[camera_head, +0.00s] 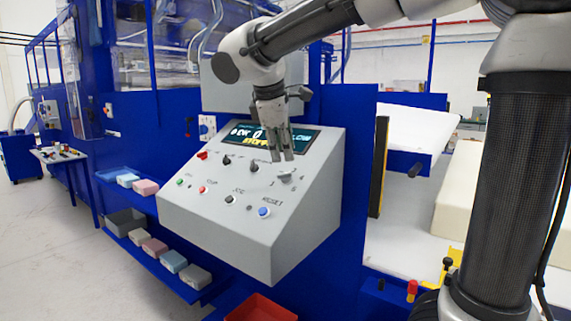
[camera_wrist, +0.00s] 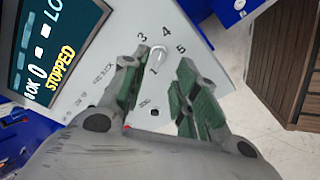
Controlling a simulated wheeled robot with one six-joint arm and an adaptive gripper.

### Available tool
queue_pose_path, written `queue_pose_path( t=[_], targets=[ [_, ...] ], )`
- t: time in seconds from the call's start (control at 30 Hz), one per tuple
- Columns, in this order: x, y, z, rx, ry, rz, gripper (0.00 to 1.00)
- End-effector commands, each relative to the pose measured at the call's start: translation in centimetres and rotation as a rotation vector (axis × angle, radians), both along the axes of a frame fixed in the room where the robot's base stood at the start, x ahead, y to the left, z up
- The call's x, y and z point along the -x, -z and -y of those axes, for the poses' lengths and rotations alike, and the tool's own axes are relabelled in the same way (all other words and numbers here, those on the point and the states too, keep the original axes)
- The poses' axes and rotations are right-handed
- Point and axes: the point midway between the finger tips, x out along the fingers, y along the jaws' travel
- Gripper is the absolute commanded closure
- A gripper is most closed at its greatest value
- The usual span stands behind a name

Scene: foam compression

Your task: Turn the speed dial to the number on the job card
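My gripper (camera_head: 282,157) points down just above the dial. In the wrist view my gripper (camera_wrist: 163,62) has its two green-padded fingers apart, one on each side of the dial. I cannot tell whether they touch it. I cannot make out a job card.
The panel's display (camera_head: 272,136) reads STOPPED, partly behind my gripper. Black knobs, a red switch (camera_head: 202,155) and a blue button (camera_head: 264,211) are on the panel. Shelves with foam blocks (camera_head: 173,261) stand at the left, and a red bin (camera_head: 262,308) is below.

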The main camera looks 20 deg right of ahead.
Motion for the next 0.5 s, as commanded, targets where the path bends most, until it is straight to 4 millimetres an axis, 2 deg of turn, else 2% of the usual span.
queue_pose_path(
  t=[0.1,0.2,0.5],
  targets=[
    [0.8,-2.0,-0.7,-0.002,-0.001,0.002,0.70],
    [1.3,-3.0,-1.1,-0.002,-0.002,0.002,0.70],
    [1.6,-3.7,-1.2,0.000,0.000,-0.001,0.70]
  ],
)
